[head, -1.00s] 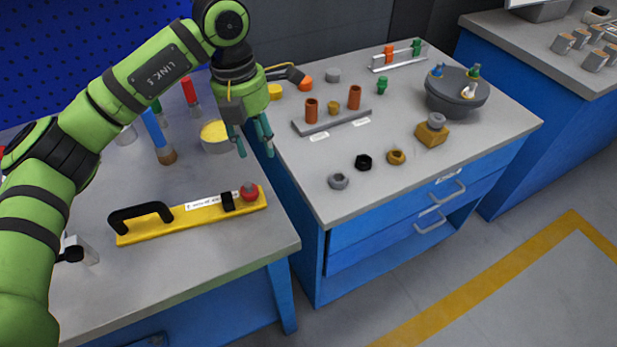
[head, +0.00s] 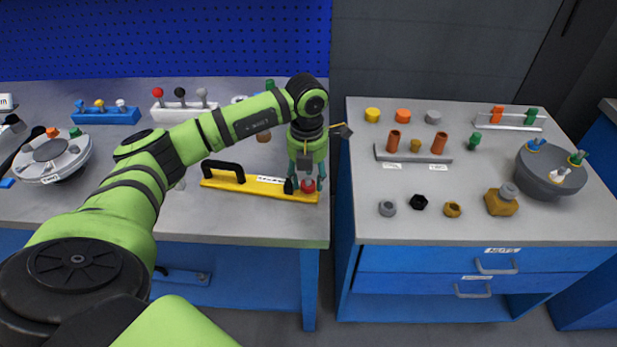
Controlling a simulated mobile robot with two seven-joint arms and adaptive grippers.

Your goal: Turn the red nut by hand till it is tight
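The red nut (head: 308,186) is at the right end of a yellow bar (head: 222,184) that lies on the left bench. The bar has a black handle (head: 223,165) at its left and a small black block (head: 289,186) just left of the nut. My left gripper (head: 308,184) points down over the nut, with one finger on each side of it. The fingers look spread, with a narrow gap to the nut; contact cannot be made out. The nut's top is partly hidden by the gripper. My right gripper is not in view.
On the right bench (head: 430,230) stand a rack with two copper posts (head: 414,154), several loose nuts, a brass block (head: 501,203) and a dark bowl-shaped shell (head: 551,178). A grey flanged disc (head: 55,162) stands far left. A gap separates the benches.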

